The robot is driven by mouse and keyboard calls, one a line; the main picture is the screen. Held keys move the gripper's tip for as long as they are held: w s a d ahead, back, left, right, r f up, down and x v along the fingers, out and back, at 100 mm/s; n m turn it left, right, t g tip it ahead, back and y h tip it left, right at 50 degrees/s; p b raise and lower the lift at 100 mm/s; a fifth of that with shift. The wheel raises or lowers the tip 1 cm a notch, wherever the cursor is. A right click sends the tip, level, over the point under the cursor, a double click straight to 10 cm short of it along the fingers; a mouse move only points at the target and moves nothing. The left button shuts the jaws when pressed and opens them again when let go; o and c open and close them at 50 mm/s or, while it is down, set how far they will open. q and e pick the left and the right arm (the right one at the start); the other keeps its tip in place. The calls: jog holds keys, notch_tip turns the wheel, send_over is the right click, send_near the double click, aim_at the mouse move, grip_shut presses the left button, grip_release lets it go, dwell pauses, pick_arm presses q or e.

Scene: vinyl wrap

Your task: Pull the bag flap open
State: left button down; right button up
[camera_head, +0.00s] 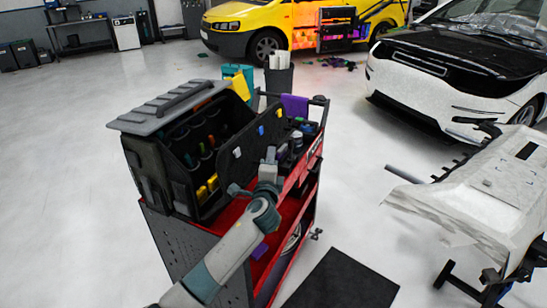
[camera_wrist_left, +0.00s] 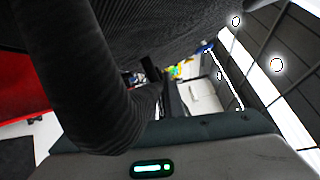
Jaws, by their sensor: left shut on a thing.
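A black tool bag (camera_head: 158,168) with a raised grey lid (camera_head: 168,106) stands on a red tool cart. Its black front flap (camera_head: 257,146), with small light, yellow and blue patches, leans outward from the bag, and tools show in the opening behind it. My left gripper (camera_head: 270,157) is at the flap's outer side near its right part and is shut on it; the fingertips are small and the exact grip point is hard to make out. In the left wrist view, dark ribbed material (camera_wrist_left: 90,70) fills much of the picture close to the camera. My right gripper is not in view.
The red cart (camera_head: 290,215) has lower shelves and small items at its right end. A purple cloth (camera_head: 294,105) hangs at its back. A covered panel on a stand (camera_head: 480,185) is at the right. Open floor lies left.

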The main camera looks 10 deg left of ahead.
pick_arm(q)
jog(key=c, duration=2)
grip_release()
jog(key=shift+a+f, duration=0.15)
jog(key=shift+a, duration=0.1)
jog(key=shift+o, duration=0.8)
jog(key=shift+s+a, duration=0.1)
jog(key=shift+s, duration=0.1)
jog(key=shift+s+r, duration=0.15)
jog(key=shift+r, duration=0.05)
